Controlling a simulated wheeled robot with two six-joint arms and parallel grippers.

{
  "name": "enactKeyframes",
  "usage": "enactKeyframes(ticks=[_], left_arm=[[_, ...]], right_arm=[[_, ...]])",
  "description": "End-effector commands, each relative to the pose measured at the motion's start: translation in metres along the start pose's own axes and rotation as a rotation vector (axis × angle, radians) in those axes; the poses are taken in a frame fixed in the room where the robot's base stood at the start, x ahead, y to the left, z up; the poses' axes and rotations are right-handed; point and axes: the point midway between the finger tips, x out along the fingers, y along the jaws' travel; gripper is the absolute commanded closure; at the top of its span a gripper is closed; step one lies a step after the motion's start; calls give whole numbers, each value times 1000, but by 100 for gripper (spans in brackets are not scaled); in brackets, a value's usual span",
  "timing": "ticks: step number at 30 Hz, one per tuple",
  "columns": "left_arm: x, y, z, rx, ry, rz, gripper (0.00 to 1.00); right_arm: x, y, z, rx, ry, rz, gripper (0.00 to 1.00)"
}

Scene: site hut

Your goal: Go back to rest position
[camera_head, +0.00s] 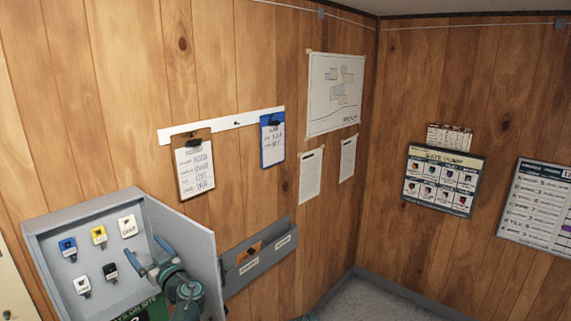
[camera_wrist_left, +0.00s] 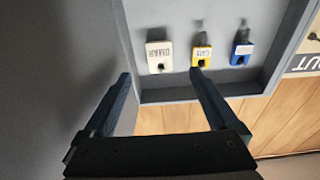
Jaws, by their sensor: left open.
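My left gripper (camera_head: 150,258) is open and empty in the head view, in front of the open grey key cabinet, close to its door (camera_head: 185,238). In the left wrist view its two fingers (camera_wrist_left: 161,75) are spread with nothing between them. Beyond the fingertips hang a white tag (camera_wrist_left: 159,56), a yellow tag (camera_wrist_left: 201,55) and a blue tag (camera_wrist_left: 241,53). My right gripper does not show.
The key cabinet (camera_head: 85,207) is on the wooden wall, with several tags on hooks. A grey wall pocket (camera_head: 262,268) is right of its door. Clipboards hang on a white rail (camera_head: 236,122) above.

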Motion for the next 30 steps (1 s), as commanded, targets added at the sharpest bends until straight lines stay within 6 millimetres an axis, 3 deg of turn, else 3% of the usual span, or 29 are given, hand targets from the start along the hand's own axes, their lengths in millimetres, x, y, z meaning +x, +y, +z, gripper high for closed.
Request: enactKeyframes(ticks=[1, 6, 29, 30], left_arm=[[-13, -1, 1, 0, 0, 3, 6], [-39, -2, 1, 0, 0, 3, 6], [106, 2, -1, 0, 0, -1, 6], [105, 1, -10, 0, 0, 2, 6]], right_arm=[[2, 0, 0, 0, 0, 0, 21], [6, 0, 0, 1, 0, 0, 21], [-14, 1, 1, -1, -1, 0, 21], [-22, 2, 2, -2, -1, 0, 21]])
